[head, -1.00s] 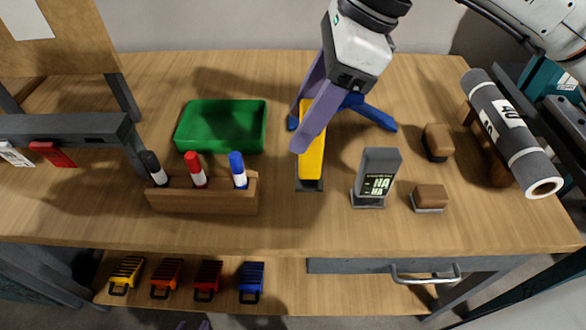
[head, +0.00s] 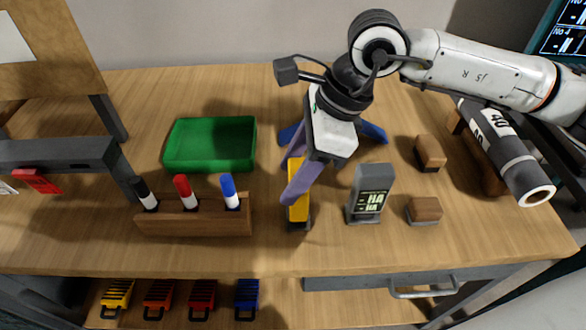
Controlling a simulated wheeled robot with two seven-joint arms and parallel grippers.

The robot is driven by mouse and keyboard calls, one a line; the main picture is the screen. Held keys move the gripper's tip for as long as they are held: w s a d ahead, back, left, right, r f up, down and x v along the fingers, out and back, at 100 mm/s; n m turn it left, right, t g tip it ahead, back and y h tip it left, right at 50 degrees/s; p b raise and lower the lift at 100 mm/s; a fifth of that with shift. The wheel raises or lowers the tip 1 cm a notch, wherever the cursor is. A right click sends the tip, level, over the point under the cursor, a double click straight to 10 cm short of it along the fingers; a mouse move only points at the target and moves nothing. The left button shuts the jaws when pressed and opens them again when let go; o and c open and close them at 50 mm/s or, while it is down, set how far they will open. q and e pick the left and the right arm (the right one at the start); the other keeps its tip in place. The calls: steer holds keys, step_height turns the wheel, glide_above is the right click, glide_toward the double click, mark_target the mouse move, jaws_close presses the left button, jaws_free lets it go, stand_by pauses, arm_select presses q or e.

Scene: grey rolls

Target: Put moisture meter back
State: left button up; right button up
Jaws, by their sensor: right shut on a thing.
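The moisture meter appears to be the yellow device (head: 297,209) with a dark lower end, between the pen block and the grey display unit. My right gripper (head: 297,188), with purple fingers, is shut on it from above. One finger covers much of its upper part, and the other finger is mostly hidden. I cannot tell whether its lower end touches the table. A blue angled piece (head: 371,132) lies behind the gripper, partly hidden. My left gripper is not in view.
A green tray (head: 210,166) and a wooden block (head: 193,224) holding black, red and blue markers stand left. The grey display unit (head: 368,193) is close on the right. Two brown blocks (head: 425,208) (head: 430,153) and a grey roll (head: 505,150) lie farther right.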

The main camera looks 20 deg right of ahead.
steer(key=shift+f+b, duration=0.2)
steer(key=shift+b, duration=0.15)
steer(key=o, duration=1)
steer(key=shift+r, duration=0.1)
steer(key=shift+r+p, duration=0.3)
steer(key=shift+p, duration=0.15)
steer(key=v, duration=1.2)
steer(key=shift+f, duration=0.1)
